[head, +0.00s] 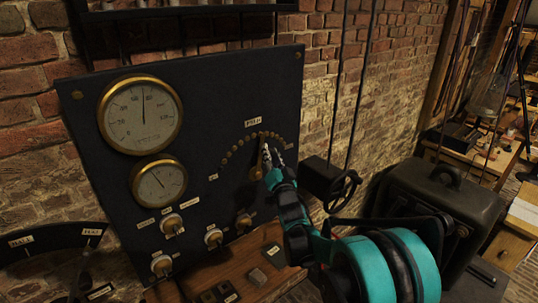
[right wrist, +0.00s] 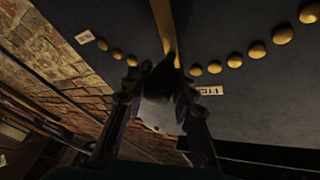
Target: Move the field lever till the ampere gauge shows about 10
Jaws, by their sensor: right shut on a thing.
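The field lever (head: 257,172) is on the dark panel, inside an arc of brass studs under a small plate (head: 254,122). My right gripper (head: 271,158) is shut on its end. In the right wrist view, the lever's dark knob (right wrist: 160,82) sits between the two fingers, with the brass arm (right wrist: 163,25) running up from it. The large upper gauge (head: 141,113) has its needle nearly straight up. The smaller lower gauge (head: 159,183) has its needle tilted up and left; its lettering is too small to read. My left gripper is out of view.
Several knobs (head: 172,224) with small labels are low on the panel. A black box with a handwheel (head: 340,185) stands close right of my right gripper. A dark case (head: 430,205) is farther right. A wooden ledge (head: 230,270) lies below the panel.

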